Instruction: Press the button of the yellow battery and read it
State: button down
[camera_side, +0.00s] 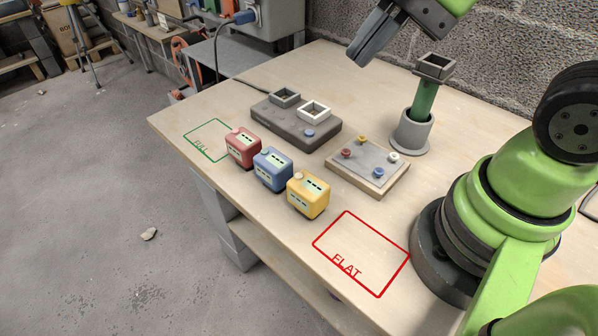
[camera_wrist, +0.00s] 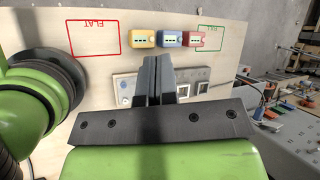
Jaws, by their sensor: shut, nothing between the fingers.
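The yellow battery (camera_side: 308,195) stands upright on the table at the near end of a row, with a round pale button on top and a dark display strip on its face. It also shows in the wrist view (camera_wrist: 142,38). The blue battery (camera_side: 273,169) and the red battery (camera_side: 242,147) stand beside it in the same row. My gripper (camera_side: 362,59) is shut and empty. It is raised above the back of the table, well away from the batteries. In the wrist view my gripper's fingers (camera_wrist: 155,62) lie together and hide part of the table.
A grey charger (camera_side: 290,124) with two square sockets sits behind the batteries. A board (camera_side: 368,168) with several coloured knobs lies right of it. A green post in a grey stand (camera_side: 411,133) rises behind. Outlined areas FULL (camera_side: 207,141) and FLAT (camera_side: 361,254) are empty.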

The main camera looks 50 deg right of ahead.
jog(key=w+a+f+m+y, duration=0.2)
jog(key=w+f+m, duration=0.3)
jog(key=m, duration=1.3)
send_over(300, 172)
jog(key=shift+s+a+f, duration=0.1)
jog(key=shift+f, duration=1.05)
jog(key=shift+a+f, duration=0.1)
jog(key=shift+f, duration=1)
jog(key=shift+f+n, duration=0.1)
jog(key=shift+n, duration=0.2)
jog(key=shift+f, duration=4.3)
jog(key=shift+f, duration=0.4)
